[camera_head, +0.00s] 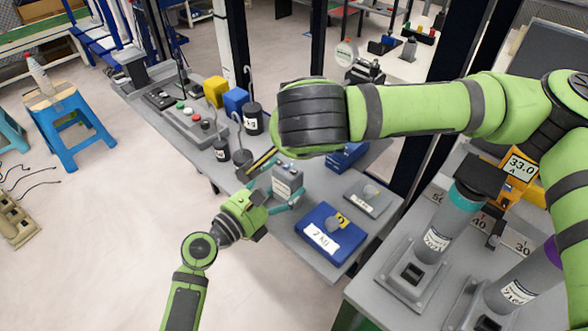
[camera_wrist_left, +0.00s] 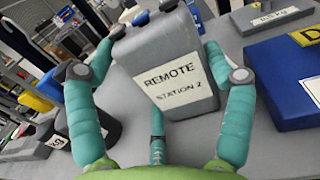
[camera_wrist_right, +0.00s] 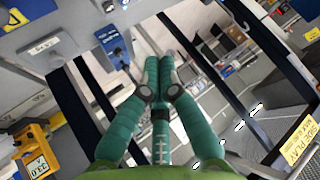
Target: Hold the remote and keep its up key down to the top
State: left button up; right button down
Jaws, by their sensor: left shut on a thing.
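The remote (camera_head: 287,181) is a grey box above the grey bench. In the left wrist view the remote (camera_wrist_left: 170,72) fills the middle, its label reading REMOTE STATION 2. Small blue keys (camera_wrist_left: 141,18) show at its top edge; which one is the up key I cannot tell. My left gripper (camera_head: 283,190) is shut on the remote, with teal fingers on both sides. My right gripper (camera_wrist_right: 158,62) shows in its wrist view with its teal fingertips together and nothing visible between them. In the head view it is hidden behind my right wrist, which is above and beyond the remote.
A blue block (camera_head: 331,232) labelled 2 KG and a grey plate (camera_head: 368,197) lie right of the remote. Black weights (camera_head: 252,120), yellow (camera_head: 216,90) and blue blocks stand farther left. Labelled grey cylinders (camera_head: 436,235) stand at right.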

aim_at(294, 174)
jog(key=shift+f, duration=3.05)
jog(key=shift+f, duration=0.15)
jog(key=shift+f, duration=0.3)
jog(key=shift+f, duration=0.25)
dwell(3.8)
jog(key=shift+r, duration=0.7)
